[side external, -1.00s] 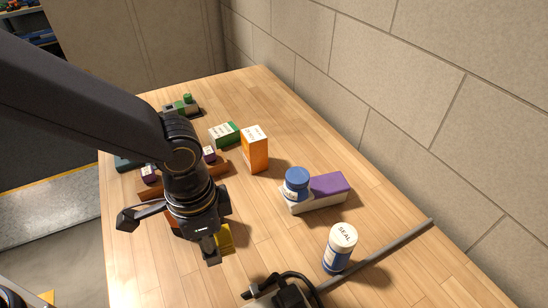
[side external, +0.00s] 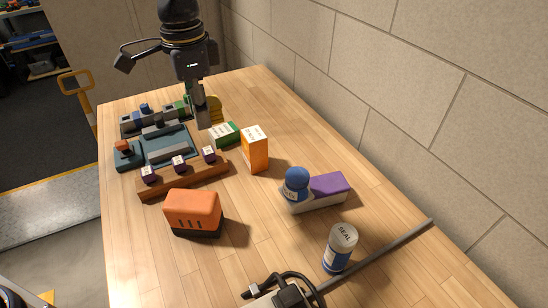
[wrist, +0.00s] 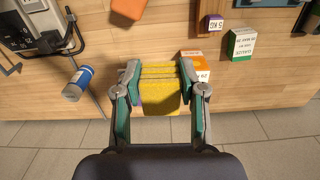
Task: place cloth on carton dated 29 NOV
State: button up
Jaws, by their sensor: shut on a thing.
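My gripper (wrist: 160,76) is shut on a yellow cloth (wrist: 158,98), which hangs between its fingers. In the side external view my gripper (side external: 207,112) is near the far part of the table, behind the green and white carton (side external: 224,133), with part of the cloth (side external: 216,111) showing beside the fingers. An orange and white carton (side external: 254,150) stands upright to the right of the green one. In the wrist view the orange carton (wrist: 197,66) is partly hidden by the gripper, and the green carton (wrist: 242,43) is further right. I cannot read the dates surely.
A wooden block with purple weights (side external: 182,176) and a teal device (side external: 155,147) stand left of the cartons. An orange-topped block (side external: 193,210), a blue-capped jar (side external: 296,184) and a SEAL bottle (side external: 340,249) stand nearer.

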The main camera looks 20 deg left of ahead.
jog(key=w+a, duration=0.1)
jog(key=w, duration=0.1)
send_over(248, 136)
notch_tip(248, 136, down, 10)
jog(key=shift+s+a, duration=0.1)
jog(key=shift+w+f, duration=0.2)
jog(key=shift+f, duration=1.55)
jog(key=o, duration=1.1)
jog(key=shift+f, duration=0.15)
